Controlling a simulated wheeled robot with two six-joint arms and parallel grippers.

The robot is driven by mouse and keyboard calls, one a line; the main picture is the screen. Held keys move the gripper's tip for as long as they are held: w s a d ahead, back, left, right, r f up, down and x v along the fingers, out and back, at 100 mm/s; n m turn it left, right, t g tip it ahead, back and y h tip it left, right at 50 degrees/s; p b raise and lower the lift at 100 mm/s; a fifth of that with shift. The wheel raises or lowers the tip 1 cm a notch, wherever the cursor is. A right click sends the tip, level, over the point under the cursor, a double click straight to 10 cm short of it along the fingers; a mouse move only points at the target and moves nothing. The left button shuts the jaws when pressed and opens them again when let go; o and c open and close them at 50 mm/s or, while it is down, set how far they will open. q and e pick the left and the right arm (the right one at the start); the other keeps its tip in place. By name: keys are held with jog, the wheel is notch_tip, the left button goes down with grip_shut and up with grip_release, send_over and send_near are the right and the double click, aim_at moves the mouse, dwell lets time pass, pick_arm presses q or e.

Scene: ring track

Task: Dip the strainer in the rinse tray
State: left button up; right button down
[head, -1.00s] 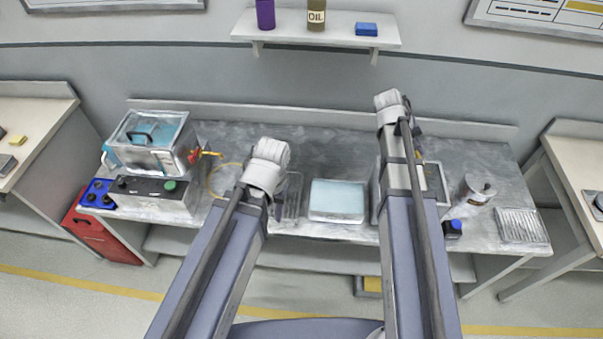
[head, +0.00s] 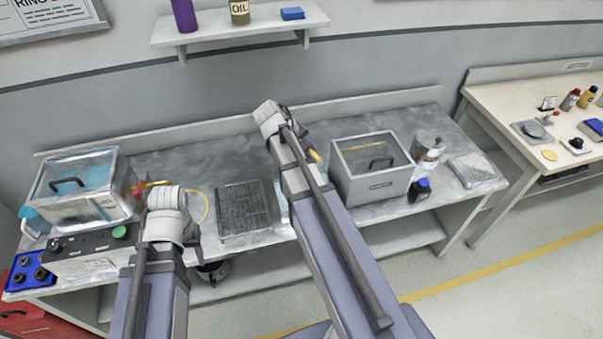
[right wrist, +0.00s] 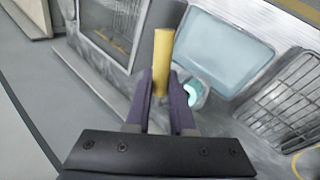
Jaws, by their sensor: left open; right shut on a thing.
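My right gripper (right wrist: 160,88) is shut on an upright yellow handle (right wrist: 163,52), which I take for the strainer's. In the head view the handle (head: 314,156) shows beside my right arm. A small grey ring with a teal inside (right wrist: 194,90) shows beside the fingers; I cannot tell whether it is the strainer's bowl. The pale blue rinse tray (right wrist: 212,52) lies just beyond. In the head view my right arm hides most of the tray (head: 282,208). My left gripper (head: 193,236) is open at the bench's front; its fingertips are mostly hidden.
A grey lidded box (head: 372,184) stands right of my right arm. A wire rack (head: 243,208) lies between my arms. A lidded tank (head: 84,190) is at the left. A metal canister (head: 428,150), a dark blue-capped bottle (head: 420,189) and a ribbed plate (head: 474,169) are at the right.

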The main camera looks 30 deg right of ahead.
pick_arm(q)
jog(key=shift+a+r+p, duration=0.4)
jog(key=shift+a+p, duration=0.1)
jog(key=shift+p, duration=0.4)
pick_arm(e)
jog(key=s+a+m+g, duration=0.2)
jog(key=s+m, duration=0.1)
jog(key=s, duration=0.3)
jog(key=shift+a+r+m, duration=0.25)
jog(key=shift+r+m, duration=0.05)
jog(key=shift+r, duration=0.1)
pick_arm(q)
jog(key=shift+f, duration=0.25)
pick_arm(e)
jog(key=shift+f, duration=0.25)
pick_arm(q)
notch_tip(320, 180, down, 13)
jog(key=b, duration=1.3)
jog(key=shift+b, duration=0.3)
pick_arm(e)
notch_tip(320, 180, down, 13)
